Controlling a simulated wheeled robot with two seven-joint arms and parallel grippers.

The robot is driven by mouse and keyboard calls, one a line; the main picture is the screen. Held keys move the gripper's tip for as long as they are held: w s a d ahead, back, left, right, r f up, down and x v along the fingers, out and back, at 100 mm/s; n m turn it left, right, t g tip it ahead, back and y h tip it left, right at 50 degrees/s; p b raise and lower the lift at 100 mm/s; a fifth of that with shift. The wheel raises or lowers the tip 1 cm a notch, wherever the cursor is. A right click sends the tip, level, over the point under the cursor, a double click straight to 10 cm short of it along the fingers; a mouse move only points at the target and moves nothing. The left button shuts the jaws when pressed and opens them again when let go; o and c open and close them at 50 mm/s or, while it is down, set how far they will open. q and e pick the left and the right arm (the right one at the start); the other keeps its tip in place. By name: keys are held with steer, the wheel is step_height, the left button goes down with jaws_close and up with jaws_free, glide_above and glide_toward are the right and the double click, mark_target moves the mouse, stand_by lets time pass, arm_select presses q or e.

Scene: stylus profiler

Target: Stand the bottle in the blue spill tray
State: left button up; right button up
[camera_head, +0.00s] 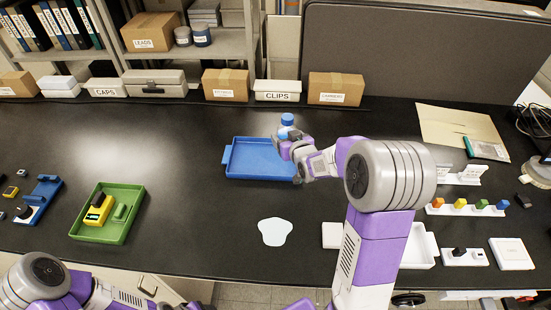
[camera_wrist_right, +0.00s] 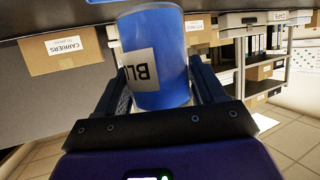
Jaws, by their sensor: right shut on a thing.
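The blue bottle (camera_head: 287,120) is in the jaws of my right gripper (camera_head: 287,142), at the back right of the blue spill tray (camera_head: 262,175). In the right wrist view the bottle (camera_wrist_right: 170,70) shows large between the two dark fingers, with part of a white label visible. I cannot tell whether its base touches anything; the gripper hides its lower part in the head view. The tray's visible floor is empty. Part of my left arm shows at the bottom left, but its jaws cannot be made out.
A green tray (camera_head: 133,228) with a yellow device stands at left. A pale puddle-shaped patch (camera_head: 274,231) lies in front of the blue tray. Cardboard boxes (camera_head: 336,88) line the back. A rack of coloured pieces (camera_head: 466,208) stands at right.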

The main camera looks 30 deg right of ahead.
step_height(320, 180, down, 4)
steer(key=shift+w+f+b, duration=0.15)
steer(key=shift+b, duration=0.2)
step_height(320, 180, down, 3)
steer(key=shift+f+b, duration=0.1)
steer(key=shift+b, duration=0.25)
steer(key=shift+f, duration=0.3)
steer(key=shift+r, duration=0.1)
steer(key=o, duration=1.5)
steer(key=shift+f, duration=0.2)
